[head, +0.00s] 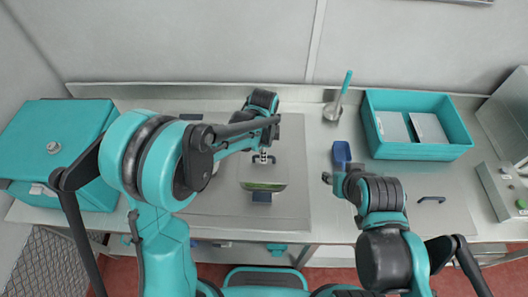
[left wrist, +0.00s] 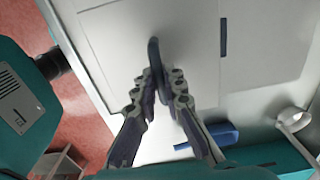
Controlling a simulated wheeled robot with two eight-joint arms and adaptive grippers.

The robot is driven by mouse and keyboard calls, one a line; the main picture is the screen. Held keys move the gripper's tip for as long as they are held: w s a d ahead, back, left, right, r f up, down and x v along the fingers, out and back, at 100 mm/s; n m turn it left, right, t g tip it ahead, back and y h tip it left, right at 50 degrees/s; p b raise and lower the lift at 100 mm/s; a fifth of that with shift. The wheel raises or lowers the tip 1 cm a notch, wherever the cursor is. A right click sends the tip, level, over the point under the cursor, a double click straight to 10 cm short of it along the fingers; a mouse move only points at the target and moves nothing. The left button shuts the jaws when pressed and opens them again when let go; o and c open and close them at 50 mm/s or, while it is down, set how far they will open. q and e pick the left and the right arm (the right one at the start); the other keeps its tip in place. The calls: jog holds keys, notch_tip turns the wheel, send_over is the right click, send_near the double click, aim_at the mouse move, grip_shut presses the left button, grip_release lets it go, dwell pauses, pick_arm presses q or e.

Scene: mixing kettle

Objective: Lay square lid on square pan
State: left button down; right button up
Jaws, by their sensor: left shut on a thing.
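My left gripper (head: 262,157) is over the middle of the counter, its fingers small and partly under the arm in the head view. In the left wrist view its fingers (left wrist: 160,85) are closed on a dark bar-like handle (left wrist: 153,52). A pale flat surface spreads beneath the handle; I cannot tell whether it is the square lid or the worktop.
A teal tray (head: 461,148) with pale plates stands at the back right. A teal box (head: 50,140) stands at the far left. A control box (head: 505,190) is far right.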

aim_at(264, 165)
pick_arm(q)
notch_tip(264, 165, down, 3)
jog(key=shift+f+b, duration=0.2)
jog(key=shift+b, duration=0.65)
jog(key=shift+r, duration=0.15)
jog(key=shift+f, duration=0.25)
jog(key=shift+b, duration=0.4)
jog(key=shift+f, duration=0.1)
jog(key=shift+f+b, duration=1.05)
jog(key=shift+f, duration=0.1)
jog(key=shift+f, duration=0.2)
